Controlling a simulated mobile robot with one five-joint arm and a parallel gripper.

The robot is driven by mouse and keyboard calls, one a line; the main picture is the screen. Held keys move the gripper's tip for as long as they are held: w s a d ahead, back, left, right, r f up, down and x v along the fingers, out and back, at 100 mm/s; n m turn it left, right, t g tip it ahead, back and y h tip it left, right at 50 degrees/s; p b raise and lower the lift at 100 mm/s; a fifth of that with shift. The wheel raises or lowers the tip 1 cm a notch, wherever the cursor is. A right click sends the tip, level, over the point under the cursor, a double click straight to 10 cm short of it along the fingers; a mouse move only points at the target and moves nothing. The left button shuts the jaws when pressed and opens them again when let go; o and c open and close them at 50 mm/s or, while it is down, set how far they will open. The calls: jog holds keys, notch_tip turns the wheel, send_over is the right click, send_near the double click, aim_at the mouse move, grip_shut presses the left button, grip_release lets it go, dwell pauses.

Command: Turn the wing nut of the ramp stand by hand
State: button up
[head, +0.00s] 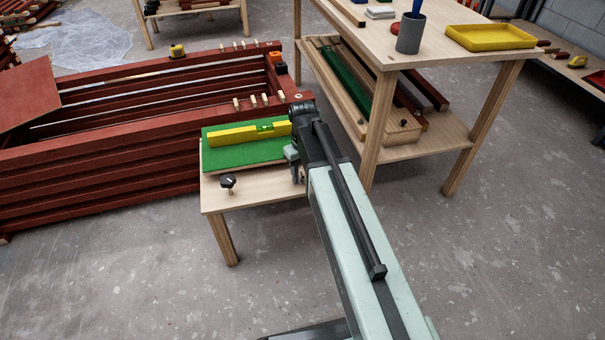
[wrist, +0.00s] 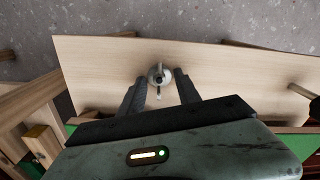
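The ramp stand is a low pale wooden table (head: 265,192) with a green board (head: 216,160) on top and a yellow spirit level lying on the board. In the wrist view the metal wing nut (wrist: 157,74) sits on a round washer on the bare wooden top (wrist: 220,70). My gripper (wrist: 160,84) is open, its two dark fingers on either side of the wing nut with a gap to each. It looks down at the stand. In the head view my gripper (head: 296,168) is at the stand's right end and hides the wing nut.
A black knob (head: 228,181) stands on the stand's front left. Red battens (head: 100,155) are stacked left and behind. A taller workbench (head: 440,50) with a grey cup and yellow tray stands at right. The concrete floor in front is clear.

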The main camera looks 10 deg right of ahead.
aim_at(302, 178)
notch_tip(302, 178, up, 8)
jog(key=p, duration=0.7)
jog(key=shift+f+p, duration=0.1)
jog(key=shift+p, duration=0.3)
jog(key=s+m, duration=0.3)
jog(key=s, duration=0.9)
notch_tip(302, 178, up, 35)
jog(key=w+p, duration=0.1)
jog(key=p, duration=3.4)
jog(key=shift+a+m, duration=0.2)
jog(key=shift+m, duration=0.1)
